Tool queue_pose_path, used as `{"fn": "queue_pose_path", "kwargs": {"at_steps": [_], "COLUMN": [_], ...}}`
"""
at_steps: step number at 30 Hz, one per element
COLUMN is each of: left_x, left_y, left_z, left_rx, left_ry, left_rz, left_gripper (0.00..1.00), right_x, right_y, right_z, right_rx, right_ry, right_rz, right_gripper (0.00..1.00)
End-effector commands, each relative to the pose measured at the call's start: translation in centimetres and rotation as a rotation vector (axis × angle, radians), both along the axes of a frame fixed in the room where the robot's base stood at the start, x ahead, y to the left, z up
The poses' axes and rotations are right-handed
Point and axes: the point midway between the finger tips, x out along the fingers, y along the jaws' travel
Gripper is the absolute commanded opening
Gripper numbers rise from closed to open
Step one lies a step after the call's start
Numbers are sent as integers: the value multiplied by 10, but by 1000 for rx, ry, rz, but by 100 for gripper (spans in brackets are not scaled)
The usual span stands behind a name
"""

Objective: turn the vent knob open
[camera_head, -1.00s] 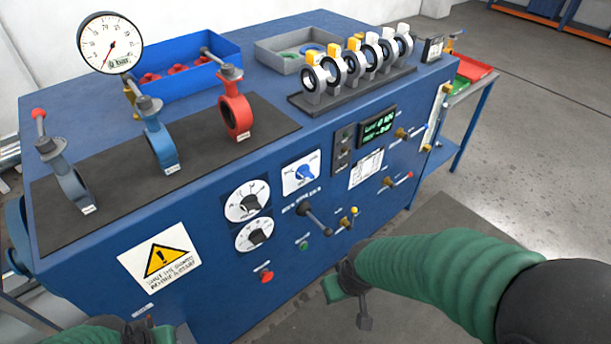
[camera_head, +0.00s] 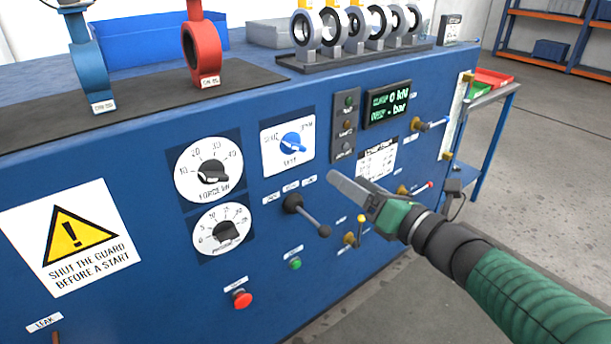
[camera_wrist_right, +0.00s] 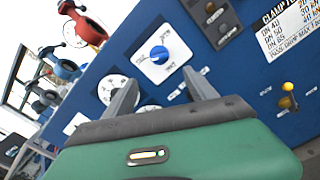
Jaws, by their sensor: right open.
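The vent knob (camera_head: 293,142) is a blue knob on a white plate (camera_head: 270,161) on the front of the blue bench. The plate has SHUT at its upper left and more lettering at its upper right. My right gripper (camera_head: 337,179) is in front of the panel, to the right of and slightly below the knob in the head view. In the right wrist view the knob (camera_wrist_right: 159,54) shows ahead, between the two open fingers (camera_wrist_right: 160,78). The fingers look empty and apart from the knob. My left gripper is out of view.
Two dials (camera_head: 208,170) sit left of the vent plate. A black lever (camera_head: 307,214) sticks out below it, with a yellow-tipped lever (camera_head: 355,232) to its right. A red button (camera_head: 241,298) is low on the panel. Valves (camera_head: 204,56) stand on top.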

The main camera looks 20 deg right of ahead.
Motion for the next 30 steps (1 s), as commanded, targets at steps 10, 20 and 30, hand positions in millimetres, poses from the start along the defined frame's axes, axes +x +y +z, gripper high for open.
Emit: {"fn": "queue_pose_path", "kwargs": {"at_steps": [10, 20, 30], "left_x": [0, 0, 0], "left_y": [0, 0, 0], "left_z": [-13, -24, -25], "left_rx": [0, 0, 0], "left_ry": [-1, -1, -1], "left_rz": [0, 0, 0], "left_gripper": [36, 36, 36], "right_x": [60, 136, 158], "right_y": [21, 48, 56], "right_z": [-3, -1, 1], "right_rx": [-8, -6, -4], "right_ry": [-2, -2, -2], "right_rz": [7, 5, 3], "right_gripper": [65, 65, 65]}}
